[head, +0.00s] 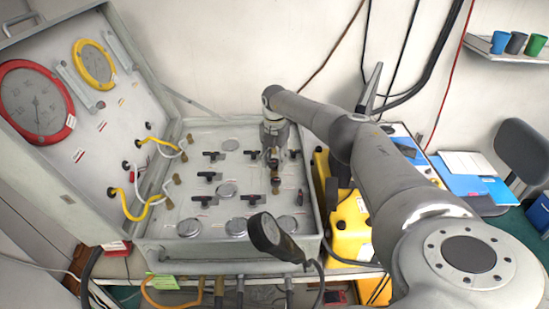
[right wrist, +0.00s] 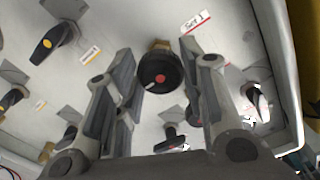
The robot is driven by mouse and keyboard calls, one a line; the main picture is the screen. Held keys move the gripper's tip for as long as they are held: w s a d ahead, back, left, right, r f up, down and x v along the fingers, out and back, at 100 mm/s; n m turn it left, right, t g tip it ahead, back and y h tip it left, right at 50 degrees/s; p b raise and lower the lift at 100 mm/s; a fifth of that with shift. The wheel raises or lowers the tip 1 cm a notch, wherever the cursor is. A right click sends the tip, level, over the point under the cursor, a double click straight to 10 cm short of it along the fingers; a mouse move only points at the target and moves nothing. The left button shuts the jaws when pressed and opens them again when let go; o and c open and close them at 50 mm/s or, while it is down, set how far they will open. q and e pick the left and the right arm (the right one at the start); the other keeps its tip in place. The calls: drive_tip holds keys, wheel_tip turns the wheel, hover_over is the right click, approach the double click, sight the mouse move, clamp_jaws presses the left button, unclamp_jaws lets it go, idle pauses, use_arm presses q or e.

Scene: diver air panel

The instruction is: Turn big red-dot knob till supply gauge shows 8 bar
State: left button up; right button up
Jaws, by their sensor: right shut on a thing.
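The big knob with a red dot (right wrist: 160,72) is dark and round, near the upper middle of the right wrist view. My right gripper (right wrist: 158,62) has a finger on each side of it and is shut on it. In the head view my right gripper (head: 273,140) points down at the back right of the panel and hides the knob. A red-rimmed gauge (head: 37,101) and a smaller yellow-rimmed gauge (head: 93,64) sit in the raised lid; their readings are too small to tell, and so is which is the supply gauge. My left gripper is not in view.
The panel (head: 165,222) carries several black T-handled valves (head: 206,176) and round silver caps (head: 226,188). Yellow and white hoses (head: 150,205) run to the lid. A black paddle-shaped thing (head: 268,235) stands at the front edge. A yellow case (head: 350,222) is at the right.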

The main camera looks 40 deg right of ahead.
sight(275, 161)
idle(0.3)
drive_tip(key=o, duration=1)
wheel_tip(275, 161, up, 12)
idle(0.8)
